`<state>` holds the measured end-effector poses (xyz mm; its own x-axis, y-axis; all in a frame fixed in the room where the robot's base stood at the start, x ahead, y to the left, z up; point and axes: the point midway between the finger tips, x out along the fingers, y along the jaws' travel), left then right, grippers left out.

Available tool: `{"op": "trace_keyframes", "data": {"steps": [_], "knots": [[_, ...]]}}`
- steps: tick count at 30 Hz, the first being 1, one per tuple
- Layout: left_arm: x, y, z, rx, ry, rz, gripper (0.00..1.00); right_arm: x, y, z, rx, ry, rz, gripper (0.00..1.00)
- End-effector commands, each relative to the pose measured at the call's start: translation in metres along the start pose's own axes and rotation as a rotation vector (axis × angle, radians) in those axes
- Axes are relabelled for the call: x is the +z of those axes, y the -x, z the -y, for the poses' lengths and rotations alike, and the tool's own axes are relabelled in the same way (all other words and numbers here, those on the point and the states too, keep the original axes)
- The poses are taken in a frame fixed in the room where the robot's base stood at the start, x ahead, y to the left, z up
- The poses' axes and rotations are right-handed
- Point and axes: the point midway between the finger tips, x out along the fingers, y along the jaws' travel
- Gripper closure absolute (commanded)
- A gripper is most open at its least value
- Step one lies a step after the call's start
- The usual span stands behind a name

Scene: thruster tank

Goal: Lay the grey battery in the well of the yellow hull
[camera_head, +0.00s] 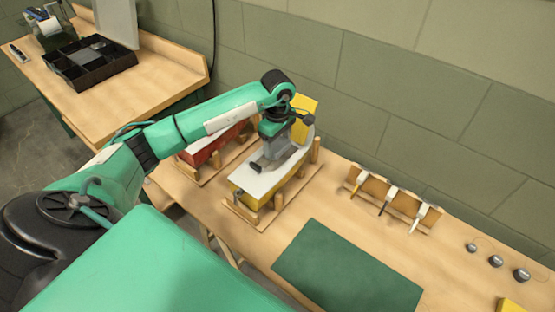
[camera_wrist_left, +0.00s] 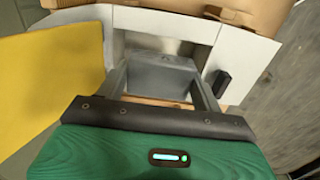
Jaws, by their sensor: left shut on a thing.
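The yellow hull (camera_head: 243,194) with a white deck rests upright in a wooden cradle; the deck and its well also show in the left wrist view (camera_wrist_left: 250,56). My left gripper (camera_head: 273,151) points down over the middle of the deck. In the left wrist view, it (camera_wrist_left: 161,72) is shut on the grey battery (camera_wrist_left: 160,82), which sits between the fingers at the well opening. How deep the battery is in the well is hidden. A small black block (camera_wrist_left: 223,83) stands on the deck beside the well. My right gripper is out of view.
A red hull (camera_head: 203,153) in a cradle stands just left of the yellow one. A green mat (camera_head: 345,270) lies clear in front. A wooden tool rack (camera_head: 395,203) and several small round weights (camera_head: 496,261) are at right. A black tray (camera_head: 90,62) is on the far table.

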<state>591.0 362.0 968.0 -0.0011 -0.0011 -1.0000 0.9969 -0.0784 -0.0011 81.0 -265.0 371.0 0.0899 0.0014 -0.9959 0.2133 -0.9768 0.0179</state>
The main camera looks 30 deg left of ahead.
Motion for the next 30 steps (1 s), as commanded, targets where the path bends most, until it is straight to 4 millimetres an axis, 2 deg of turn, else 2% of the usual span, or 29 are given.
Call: {"op": "trace_keyframes", "data": {"steps": [3, 6, 13, 19, 30], "knots": [[0.001, -0.024, 0.001, -0.003, 0.001, 0.001, 0.66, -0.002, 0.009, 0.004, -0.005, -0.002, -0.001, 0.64], [0.0, -0.037, 0.0, -0.001, 0.001, 0.0, 0.66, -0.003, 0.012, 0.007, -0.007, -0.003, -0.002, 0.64], [0.0, -0.054, 0.0, -0.001, -0.001, 0.001, 0.66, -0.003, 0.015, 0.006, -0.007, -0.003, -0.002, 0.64], [0.001, -0.083, 0.0, -0.001, 0.0, 0.002, 0.66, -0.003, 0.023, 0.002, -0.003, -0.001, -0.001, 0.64], [0.0, -0.091, -0.001, 0.002, -0.001, -0.001, 0.66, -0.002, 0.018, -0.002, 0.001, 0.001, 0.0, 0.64]]}}
